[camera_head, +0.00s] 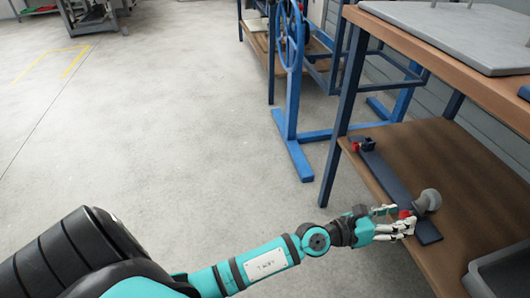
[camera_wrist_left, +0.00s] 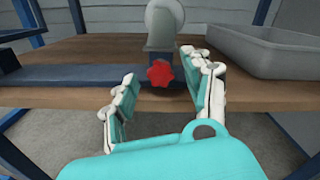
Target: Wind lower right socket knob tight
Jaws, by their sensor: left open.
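A red knob (camera_head: 404,214) sits at the near end of a dark blue bar (camera_head: 392,186) on the wooden lower shelf. Behind it stands a grey rounded socket piece (camera_head: 428,200). My left gripper (camera_head: 402,217) is open at the shelf's front edge, with its fingers pointing at the knob. In the left wrist view the red knob (camera_wrist_left: 160,73) shows between the two fingertips of the left gripper (camera_wrist_left: 162,68), below the grey socket piece (camera_wrist_left: 164,25). The right finger looks closer to it; I cannot tell if it touches. My right gripper is not in view.
A second red knob (camera_head: 356,147) is at the bar's far end. A grey bin (camera_head: 500,272) stands on the lower shelf to the right. The upper bench top (camera_head: 440,55) overhangs the shelf. A dark blue bench leg (camera_head: 343,120) stands beyond the bar. Open floor lies left.

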